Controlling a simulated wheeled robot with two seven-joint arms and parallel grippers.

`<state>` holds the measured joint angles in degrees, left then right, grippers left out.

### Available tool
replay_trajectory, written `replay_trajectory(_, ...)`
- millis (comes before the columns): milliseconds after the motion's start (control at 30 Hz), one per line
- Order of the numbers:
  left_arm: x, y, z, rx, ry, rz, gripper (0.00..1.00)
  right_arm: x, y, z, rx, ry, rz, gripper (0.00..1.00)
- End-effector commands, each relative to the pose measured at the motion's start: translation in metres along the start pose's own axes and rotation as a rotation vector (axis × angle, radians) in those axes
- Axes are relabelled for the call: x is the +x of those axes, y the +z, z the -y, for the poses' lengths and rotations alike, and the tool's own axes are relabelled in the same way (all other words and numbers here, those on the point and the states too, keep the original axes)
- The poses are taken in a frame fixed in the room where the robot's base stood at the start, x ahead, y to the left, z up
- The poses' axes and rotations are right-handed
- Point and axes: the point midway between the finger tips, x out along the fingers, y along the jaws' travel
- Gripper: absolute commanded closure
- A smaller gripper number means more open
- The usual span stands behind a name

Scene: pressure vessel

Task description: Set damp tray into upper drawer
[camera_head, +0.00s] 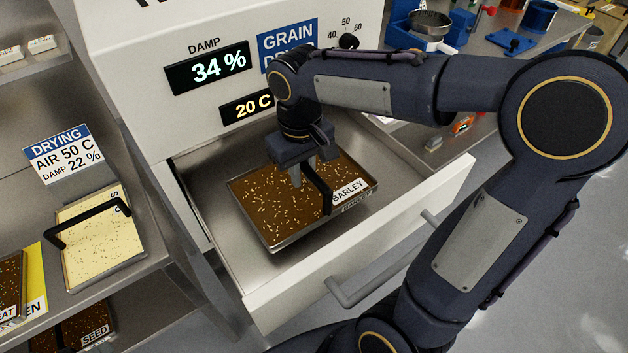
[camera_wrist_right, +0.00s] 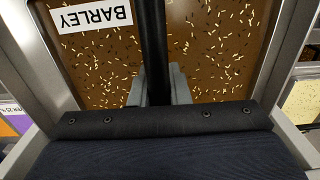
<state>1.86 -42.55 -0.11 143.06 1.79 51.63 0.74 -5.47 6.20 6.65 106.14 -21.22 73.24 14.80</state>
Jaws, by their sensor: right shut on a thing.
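The damp tray (camera_head: 270,220) is a metal tray of brown grain with pale flecks, a black handle across it and a BARLEY label. It is inside the open upper drawer (camera_head: 215,240) of the grain dryer; I cannot tell whether its base touches the drawer floor. My right gripper (camera_head: 308,178) reaches down from above and is shut on the tray's handle. In the right wrist view the handle (camera_wrist_right: 153,45) runs between the fingers and the BARLEY label shows at upper left. My left gripper is not in view.
The drawer front (camera_head: 375,240) with its bar handle sticks out toward the lower right. The dryer panel (camera_head: 140,60) reads damp 34 % and 20 C. At left, a shelf holds a pale grain tray (camera_head: 100,240) with a black handle and a DRYING sign (camera_head: 62,152). A cluttered bench stands behind.

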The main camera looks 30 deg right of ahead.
Motion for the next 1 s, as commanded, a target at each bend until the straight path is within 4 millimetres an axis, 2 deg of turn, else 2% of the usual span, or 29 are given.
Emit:
replay_trajectory(300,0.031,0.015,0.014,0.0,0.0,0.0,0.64,0.039,0.004,0.002,-0.001,0.0,-0.001,1.0)
replay_trajectory(700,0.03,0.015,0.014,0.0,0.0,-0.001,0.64,0.041,0.005,0.002,0.0,0.0,-0.002,1.0)
replay_trajectory(733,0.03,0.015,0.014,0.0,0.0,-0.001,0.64,0.041,0.005,0.002,0.0,0.0,0.0,0.81)
replay_trajectory(800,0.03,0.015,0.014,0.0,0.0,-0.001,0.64,0.04,0.005,0.002,0.0,0.0,0.0,0.72)
replay_trajectory(900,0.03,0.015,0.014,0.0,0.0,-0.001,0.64,0.04,0.005,0.002,0.0,0.0,0.0,0.62)
replay_trajectory(1000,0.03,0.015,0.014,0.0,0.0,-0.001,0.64,0.04,0.005,0.002,0.0,0.0,0.0,0.62)
